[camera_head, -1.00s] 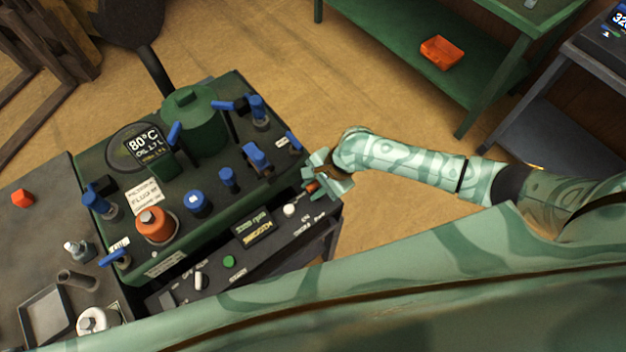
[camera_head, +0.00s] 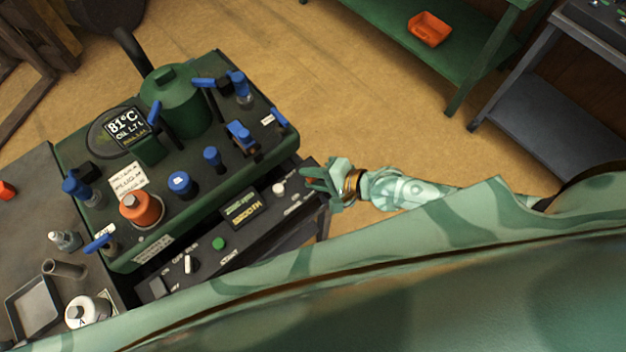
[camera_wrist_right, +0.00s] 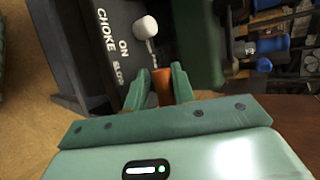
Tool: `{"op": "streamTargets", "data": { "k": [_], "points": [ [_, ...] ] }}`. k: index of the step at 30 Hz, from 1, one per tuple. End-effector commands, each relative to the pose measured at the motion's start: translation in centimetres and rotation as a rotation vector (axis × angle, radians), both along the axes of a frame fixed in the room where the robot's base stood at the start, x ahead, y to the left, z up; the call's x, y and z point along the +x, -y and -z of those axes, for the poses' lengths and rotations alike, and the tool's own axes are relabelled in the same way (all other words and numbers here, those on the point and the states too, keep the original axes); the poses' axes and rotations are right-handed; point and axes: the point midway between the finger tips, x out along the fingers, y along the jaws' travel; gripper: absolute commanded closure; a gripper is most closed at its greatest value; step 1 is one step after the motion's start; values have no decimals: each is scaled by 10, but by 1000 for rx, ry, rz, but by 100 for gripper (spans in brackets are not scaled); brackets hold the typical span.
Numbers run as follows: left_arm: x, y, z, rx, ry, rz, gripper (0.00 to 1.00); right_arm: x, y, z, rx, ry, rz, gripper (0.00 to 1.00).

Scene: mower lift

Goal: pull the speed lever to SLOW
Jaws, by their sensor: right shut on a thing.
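The speed lever's orange grip (camera_wrist_right: 162,86) shows in the right wrist view between the two green fingers of my right gripper (camera_wrist_right: 161,84), which is shut on it. In the head view my right gripper (camera_head: 316,180) is at the right end of the dark control panel (camera_head: 262,232), and the lever is mostly hidden by the fingers. In the wrist view the word SLOW (camera_wrist_right: 118,73) is printed on the panel just left of the fingers. I cannot tell exactly how the lever lines up with it. My left gripper is not in view.
The white choke knob (camera_head: 279,188) stands on the panel close to the gripper. The green engine deck (camera_head: 75,222), with several blue-handled parts, lies behind the panel. An orange tray (camera_head: 429,29) sits on a green shelf at the back. The floor right of the panel is clear.

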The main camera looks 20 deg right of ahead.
Motion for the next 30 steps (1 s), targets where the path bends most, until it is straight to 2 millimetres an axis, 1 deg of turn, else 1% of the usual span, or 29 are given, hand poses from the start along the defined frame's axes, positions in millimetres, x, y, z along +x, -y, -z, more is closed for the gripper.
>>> {"op": "streamTargets", "data": {
  "k": [1, 6, 18, 19, 20, 30],
  "points": [
    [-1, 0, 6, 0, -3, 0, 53, 5, 10, 6, -15, 17, 9, 100],
    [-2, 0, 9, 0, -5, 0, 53, 6, 10, 4, -8, 40, 8, 100],
    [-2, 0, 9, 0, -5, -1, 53, 5, 9, 3, -6, 42, 8, 100],
    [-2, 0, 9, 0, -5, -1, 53, 5, 9, 3, -5, 42, 8, 66],
    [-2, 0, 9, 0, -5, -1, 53, 5, 9, 3, -5, 42, 8, 58],
    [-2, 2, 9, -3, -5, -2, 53, 2, 5, 2, 4, 38, 4, 58]
  ]
}}
